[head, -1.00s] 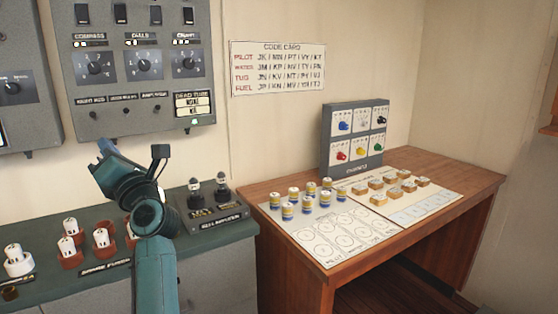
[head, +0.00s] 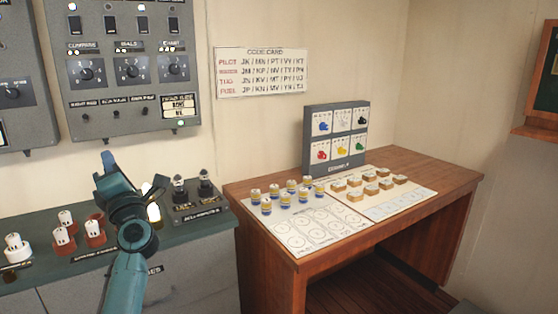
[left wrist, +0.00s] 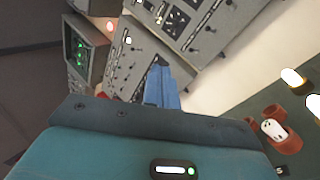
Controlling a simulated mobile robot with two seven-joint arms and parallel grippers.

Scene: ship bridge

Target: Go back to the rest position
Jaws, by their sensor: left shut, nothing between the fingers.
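My right gripper is in neither view.
White spare fuses (head: 65,224) stand in red holders on the counter, with a glowing one (head: 153,212) partly behind my arm. A grey switch panel (head: 130,65) hangs above. The wooden desk (head: 430,185) at right holds cards, several small cylinders and a switch box (head: 337,140).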

